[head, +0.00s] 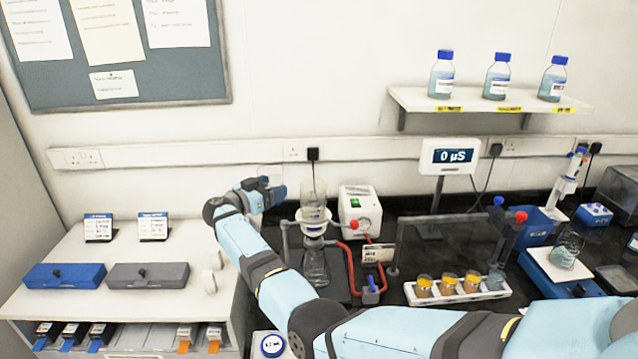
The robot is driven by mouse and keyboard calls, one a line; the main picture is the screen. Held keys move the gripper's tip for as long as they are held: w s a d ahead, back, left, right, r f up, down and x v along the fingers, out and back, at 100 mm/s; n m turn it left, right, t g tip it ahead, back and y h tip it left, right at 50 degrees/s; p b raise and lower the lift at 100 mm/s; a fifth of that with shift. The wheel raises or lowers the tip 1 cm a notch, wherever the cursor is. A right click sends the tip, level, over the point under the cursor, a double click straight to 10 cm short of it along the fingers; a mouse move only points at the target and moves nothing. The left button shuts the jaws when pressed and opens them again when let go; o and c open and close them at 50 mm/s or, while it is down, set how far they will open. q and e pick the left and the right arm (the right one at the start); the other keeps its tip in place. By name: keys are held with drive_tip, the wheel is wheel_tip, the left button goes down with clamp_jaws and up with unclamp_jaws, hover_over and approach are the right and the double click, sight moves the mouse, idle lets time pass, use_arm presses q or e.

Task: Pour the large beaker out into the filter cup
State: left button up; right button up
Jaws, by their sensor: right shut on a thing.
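My right arm reaches across from the lower right, and its right gripper (272,190) is to the left of the filter cup, near the back wall. It is shut on what appears to be the large beaker; only a faint clear outline shows, mostly hidden behind the gripper, so its tilt and contents cannot be told. The clear glass filter cup (313,217) stands upright on a clear conical flask (316,265), apart from the gripper. My left gripper is not in view.
A white pump box (355,210) with red tubing stands right of the filter. A white rack (458,295) holds several amber-filled cups. Another glass beaker (567,250) stands on a blue balance (555,272). A wall shelf (485,100) holds three bottles.

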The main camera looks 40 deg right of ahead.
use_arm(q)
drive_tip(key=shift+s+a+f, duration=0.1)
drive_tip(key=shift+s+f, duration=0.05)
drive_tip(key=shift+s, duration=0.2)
use_arm(e)
drive_tip(key=shift+a+r, duration=0.1)
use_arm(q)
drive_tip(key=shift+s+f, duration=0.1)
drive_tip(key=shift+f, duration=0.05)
use_arm(e)
drive_tip(key=shift+s+m, duration=0.15)
drive_tip(key=shift+m, duration=0.15)
